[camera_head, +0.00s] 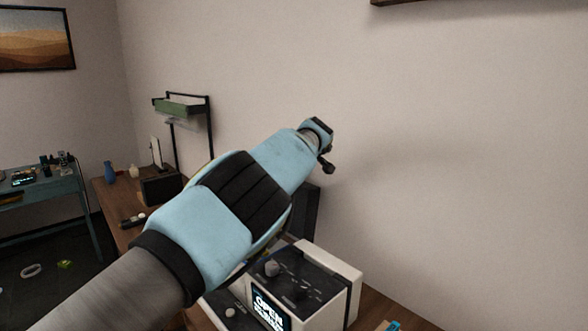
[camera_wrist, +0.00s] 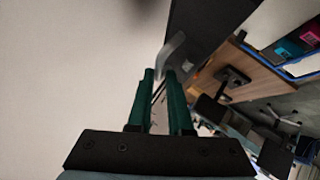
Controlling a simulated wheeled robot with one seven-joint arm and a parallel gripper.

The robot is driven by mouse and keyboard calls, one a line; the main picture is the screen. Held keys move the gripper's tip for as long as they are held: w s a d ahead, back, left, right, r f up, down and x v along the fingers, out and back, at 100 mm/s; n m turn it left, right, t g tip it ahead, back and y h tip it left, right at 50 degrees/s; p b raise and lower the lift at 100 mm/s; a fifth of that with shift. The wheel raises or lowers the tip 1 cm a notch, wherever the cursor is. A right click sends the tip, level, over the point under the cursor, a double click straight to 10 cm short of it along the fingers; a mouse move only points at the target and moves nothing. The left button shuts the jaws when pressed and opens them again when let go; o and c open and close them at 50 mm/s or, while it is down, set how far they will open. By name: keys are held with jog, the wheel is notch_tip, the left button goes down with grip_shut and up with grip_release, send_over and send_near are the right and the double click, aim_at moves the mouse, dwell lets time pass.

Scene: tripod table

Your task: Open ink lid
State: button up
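A white and black machine (camera_head: 335,283) with dials on top and a lit screen (camera_head: 268,311) reading "OPEN" stands on the wooden table, partly hidden by my arm. A dark upright panel (camera_head: 309,212) stands behind it; I cannot tell whether it is the ink lid. In the wrist view a large dark panel (camera_wrist: 207,30) lies ahead, with a light grey curved piece (camera_wrist: 171,50) at its edge, close beyond my fingertips. My gripper (camera_wrist: 160,75) has two green fingers with a narrow empty gap between them. I cannot tell whether they touch the grey piece.
The wooden table (camera_head: 372,309) shows at the machine's right. A shelf stand (camera_head: 183,108) and blue vase (camera_head: 109,173) stand farther left. The wall is bare behind my arm.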

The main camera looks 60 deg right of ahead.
jog(key=o, duration=0.3)
jog(key=shift+o, duration=0.2)
jog(key=shift+s, duration=0.1)
jog(key=shift+s+a+r+b, duration=0.2)
jog(key=shift+s+a+b, duration=0.2)
jog(key=shift+b, duration=0.5)
jog(key=b+v, duration=0.5)
jog(key=v, duration=0.4)
jog(key=shift+a+r, duration=0.2)
jog(key=shift+r, duration=0.1)
